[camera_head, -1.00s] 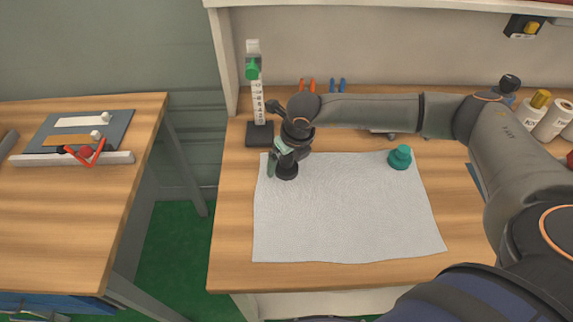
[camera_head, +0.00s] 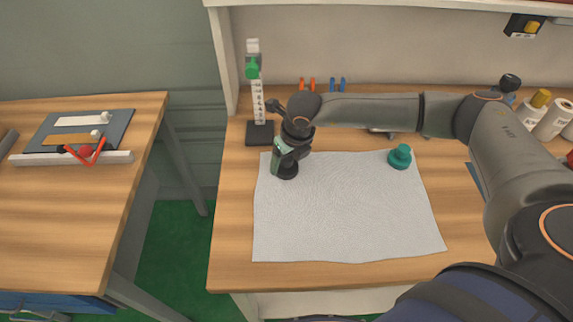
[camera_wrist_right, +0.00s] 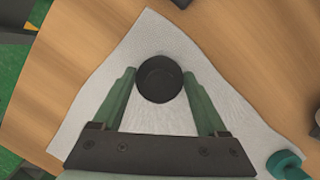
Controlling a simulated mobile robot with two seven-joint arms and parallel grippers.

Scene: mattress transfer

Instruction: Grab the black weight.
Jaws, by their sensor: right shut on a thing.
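The black weight (camera_head: 287,171) stands on the upper left part of the pale cloth. In the right wrist view its round dark top (camera_wrist_right: 160,79) lies between the green fingertips. My right gripper (camera_head: 282,164) is lowered over the weight and shut on it; it also shows in the right wrist view (camera_wrist_right: 160,82). The wrist hides part of the weight in the head view. My left gripper is not in view.
A teal weight (camera_head: 400,157) stands at the cloth's upper right. The cloth (camera_head: 350,215) is otherwise bare. A height gauge with a dark base (camera_head: 259,134) stands just behind my gripper. White bottles (camera_head: 551,120) stand at the back right.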

